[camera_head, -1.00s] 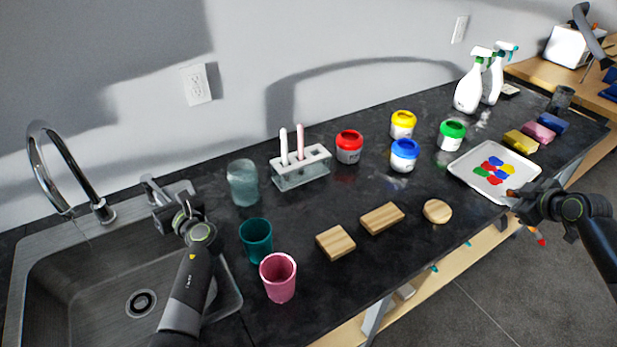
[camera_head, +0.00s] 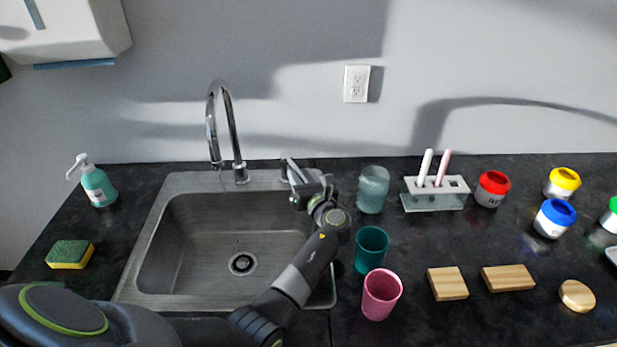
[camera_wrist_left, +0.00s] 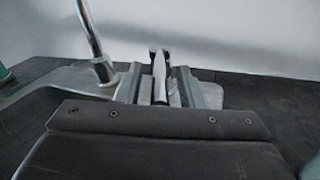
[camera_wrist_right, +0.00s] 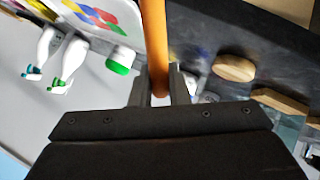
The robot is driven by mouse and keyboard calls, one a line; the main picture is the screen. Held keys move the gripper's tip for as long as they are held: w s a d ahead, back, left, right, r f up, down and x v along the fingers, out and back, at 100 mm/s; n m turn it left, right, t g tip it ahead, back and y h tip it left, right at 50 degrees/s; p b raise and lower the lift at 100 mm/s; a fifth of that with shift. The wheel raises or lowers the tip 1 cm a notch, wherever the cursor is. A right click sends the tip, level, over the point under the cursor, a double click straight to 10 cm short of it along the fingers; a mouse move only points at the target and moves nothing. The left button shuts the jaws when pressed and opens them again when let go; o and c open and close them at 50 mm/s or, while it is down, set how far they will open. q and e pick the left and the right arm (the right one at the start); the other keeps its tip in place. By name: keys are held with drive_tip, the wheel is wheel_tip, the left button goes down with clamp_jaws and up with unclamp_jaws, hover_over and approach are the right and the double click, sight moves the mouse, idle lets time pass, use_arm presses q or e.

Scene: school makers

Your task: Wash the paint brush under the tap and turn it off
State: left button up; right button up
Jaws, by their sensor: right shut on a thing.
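The chrome tap (camera_head: 236,130) stands behind the sink (camera_head: 180,240), its spout over the basin. I cannot make out clearly whether water runs. My left gripper (camera_head: 312,187) is at the tap's lever (camera_head: 290,170). In the left wrist view the lever (camera_wrist_left: 159,75) stands between the spread fingers of that gripper (camera_wrist_left: 160,90), with gaps visible beside it. My right gripper (camera_wrist_right: 160,88) is out of the head view. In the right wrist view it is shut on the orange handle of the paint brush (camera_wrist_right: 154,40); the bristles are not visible.
A glass jar (camera_head: 373,188), a teal cup (camera_head: 370,250) and a pink cup (camera_head: 381,294) stand right of the sink. A brush holder (camera_head: 435,198) and paint pots lie farther right. A soap bottle (camera_head: 97,186) and sponge (camera_head: 70,255) are at left. The basin is empty.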

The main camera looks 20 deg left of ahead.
use_arm(q)
wheel_tip(320, 180, up, 10)
drive_tip(key=shift+p, duration=0.65)
use_arm(e)
drive_tip(key=shift+r, duration=0.65)
